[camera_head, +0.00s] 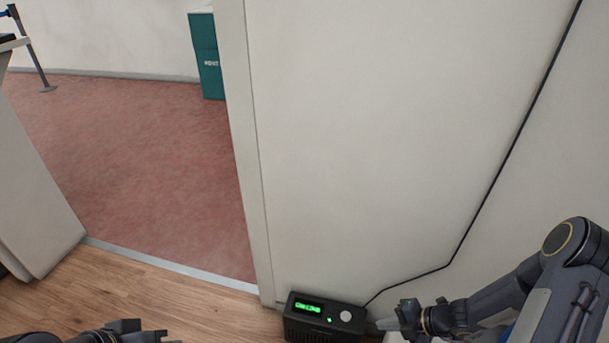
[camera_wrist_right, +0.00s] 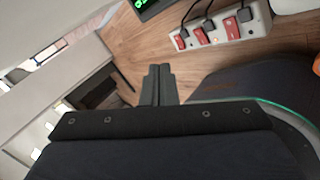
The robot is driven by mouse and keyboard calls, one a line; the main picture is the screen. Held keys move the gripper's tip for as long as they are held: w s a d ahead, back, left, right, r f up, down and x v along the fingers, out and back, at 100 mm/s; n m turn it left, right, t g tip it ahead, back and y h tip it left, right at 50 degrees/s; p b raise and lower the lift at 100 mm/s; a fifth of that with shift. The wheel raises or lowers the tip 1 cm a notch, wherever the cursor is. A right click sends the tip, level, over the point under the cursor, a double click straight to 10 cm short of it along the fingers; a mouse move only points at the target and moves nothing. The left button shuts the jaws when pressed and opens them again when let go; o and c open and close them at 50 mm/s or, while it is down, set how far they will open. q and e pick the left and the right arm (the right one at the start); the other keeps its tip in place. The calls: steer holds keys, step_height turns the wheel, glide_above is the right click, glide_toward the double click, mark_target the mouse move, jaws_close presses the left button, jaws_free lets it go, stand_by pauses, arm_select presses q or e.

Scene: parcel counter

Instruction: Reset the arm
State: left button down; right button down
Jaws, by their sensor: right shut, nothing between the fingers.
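My right arm comes in from the right in the head view, and its gripper (camera_head: 392,322) is low in the picture, just right of a black box. In the right wrist view the two fingers of the gripper (camera_wrist_right: 159,72) lie side by side, shut and empty, above the wood floor.
A black box (camera_head: 325,316) with a green display stands on the wood floor by the wall, with a cable running up. A power strip (camera_wrist_right: 222,27) with red switches and plugs lies on the floor. A doorway opens onto a red floor (camera_head: 140,165) at left, with a teal cabinet (camera_head: 207,58) beyond.

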steer(key=s+a+r+n+h, duration=0.1)
steer(key=s+r+n, duration=0.1)
steer(key=r+n, duration=1)
steer(key=s+a+r+n, duration=0.2)
steer(key=s+r+n, duration=0.1)
steer(key=r+n, duration=0.8)
steer(key=s+d+r+n+t+h, duration=0.15)
steer(key=s+r+n, duration=0.35)
steer(key=n, duration=0.5)
steer(key=s+r+n+h, duration=0.2)
steer(key=s+n+h, duration=0.1)
steer(key=s+n, duration=0.6)
step_height(320, 180, up, 28)
steer(key=w+n+p, duration=0.1)
steer(key=p, duration=2.6)
steer(key=shift+w+p, duration=0.15)
steer(key=shift+p, duration=0.2)
steer(key=shift+y, duration=0.25)
